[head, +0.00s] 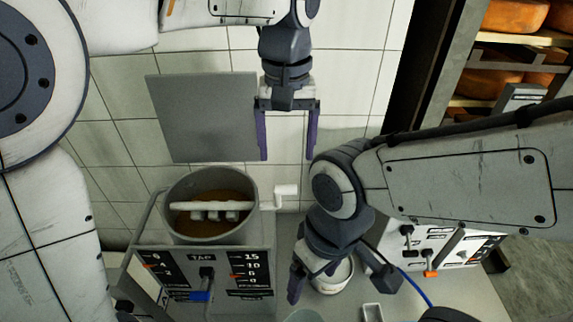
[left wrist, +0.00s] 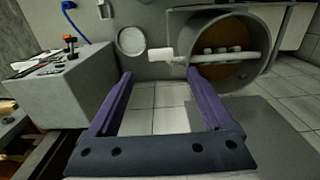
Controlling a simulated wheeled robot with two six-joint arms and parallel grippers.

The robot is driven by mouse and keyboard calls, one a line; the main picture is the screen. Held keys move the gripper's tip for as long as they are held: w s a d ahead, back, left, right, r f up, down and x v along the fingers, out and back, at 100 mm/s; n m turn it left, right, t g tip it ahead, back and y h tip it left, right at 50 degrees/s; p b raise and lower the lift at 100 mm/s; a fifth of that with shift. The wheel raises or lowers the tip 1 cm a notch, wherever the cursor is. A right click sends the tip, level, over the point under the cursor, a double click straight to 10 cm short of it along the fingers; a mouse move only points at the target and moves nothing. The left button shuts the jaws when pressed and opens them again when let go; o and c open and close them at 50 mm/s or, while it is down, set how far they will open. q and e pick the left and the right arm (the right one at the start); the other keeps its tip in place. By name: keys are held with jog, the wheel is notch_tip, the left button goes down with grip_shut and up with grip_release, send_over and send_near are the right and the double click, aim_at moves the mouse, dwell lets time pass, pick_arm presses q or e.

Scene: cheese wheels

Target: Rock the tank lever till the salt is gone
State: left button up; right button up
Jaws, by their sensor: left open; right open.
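The round grey tank (head: 168,222) holds brown liquid and stands at lower left in the head view. The tank lever (head: 287,190) is a pale bar across the tank with a T-shaped end outside its right side. In the left wrist view the tank (left wrist: 262,78) is at upper right and the lever's end (left wrist: 160,55) lies beyond my fingertips. My left gripper (head: 287,156) is open and empty, its fingers pointing down above the lever's end without touching it. My right gripper (head: 338,280) is open, its fingers spread over a white round pot (head: 332,288). I cannot make out any salt.
A control box (head: 462,240) with an orange-tipped switch (head: 431,273) is at right. Shelves with cheese wheels (head: 515,15) stand at upper right. A tiled wall is behind.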

aim_at(286, 186)
pick_arm(q)
notch_tip(286, 186, down, 9)
jog(key=shift+r+p, duration=0.2)
jog(key=shift+p, duration=0.25)
grip_shut()
